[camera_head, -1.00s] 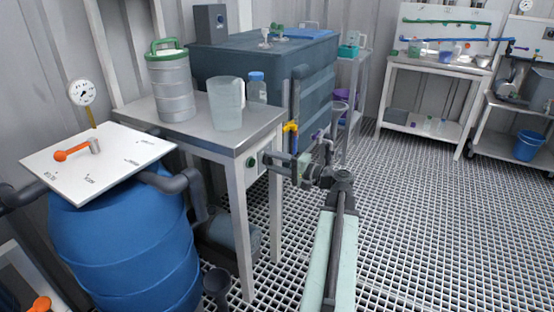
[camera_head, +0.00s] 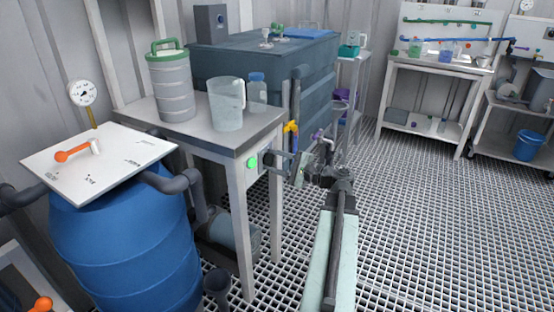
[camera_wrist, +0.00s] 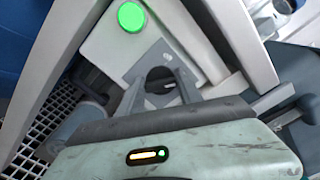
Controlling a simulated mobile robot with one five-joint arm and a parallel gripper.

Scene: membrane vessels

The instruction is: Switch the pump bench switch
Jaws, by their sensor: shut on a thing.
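The pump bench switch sits on a pale plate (camera_wrist: 112,42) on the side of the steel bench (camera_head: 215,132). Its round lamp glows bright green in the head view (camera_head: 252,162) and in the wrist view (camera_wrist: 131,17).
A clear jug (camera_head: 226,104), a bottle (camera_head: 257,90) and a green-lidded canister (camera_head: 170,88) stand on the bench. A blue barrel (camera_head: 125,250) is at left, a dark tank (camera_head: 265,65) behind. A yellow-handled valve (camera_head: 291,127) is close to my arm. Open grating lies right.

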